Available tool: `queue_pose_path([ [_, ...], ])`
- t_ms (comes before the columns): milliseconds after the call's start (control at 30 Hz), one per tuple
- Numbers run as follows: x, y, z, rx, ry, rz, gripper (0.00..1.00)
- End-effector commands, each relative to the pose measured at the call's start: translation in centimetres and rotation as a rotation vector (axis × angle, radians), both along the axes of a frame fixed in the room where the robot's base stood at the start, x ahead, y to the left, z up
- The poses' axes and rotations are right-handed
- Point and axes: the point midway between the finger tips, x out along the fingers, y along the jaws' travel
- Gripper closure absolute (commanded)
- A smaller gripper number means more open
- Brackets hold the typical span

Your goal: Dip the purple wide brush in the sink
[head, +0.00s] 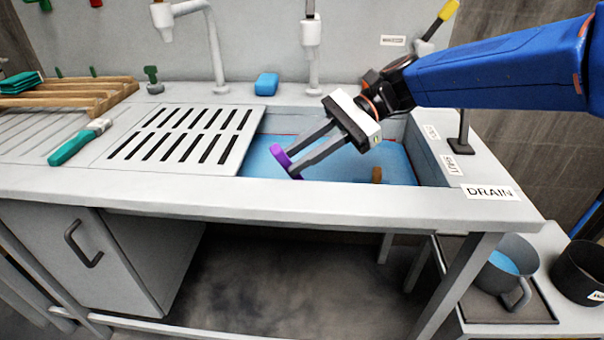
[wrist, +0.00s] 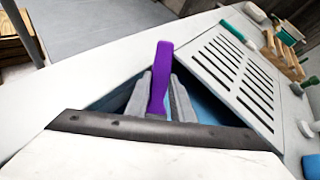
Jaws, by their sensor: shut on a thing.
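The purple wide brush shows as a purple handle in the head view (head: 280,156) and in the wrist view (wrist: 160,75). My gripper (head: 295,172) is shut on this handle, with one grey finger on each side of it. The gripper reaches down at a slant over the sink (head: 330,170), which holds blue water. The handle's end sticks up past the fingertips. The brush's head is hidden, so I cannot tell how far it is in the water.
A slotted drain board (head: 180,140) covers the sink's left part. A teal-handled brush (head: 75,145) lies left of it. A blue sponge (head: 266,84) and two taps stand behind. A brown thing (head: 376,174) shows in the sink's right part. A grey mug (head: 507,270) stands lower right.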

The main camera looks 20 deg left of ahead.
Motion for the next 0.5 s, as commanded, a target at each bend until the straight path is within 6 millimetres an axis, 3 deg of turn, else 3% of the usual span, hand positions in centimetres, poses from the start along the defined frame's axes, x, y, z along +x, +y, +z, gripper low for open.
queue_pose_path([
  [500,0.3,-1.3,0.0,-0.001,0.001,0.000,1.00],
])
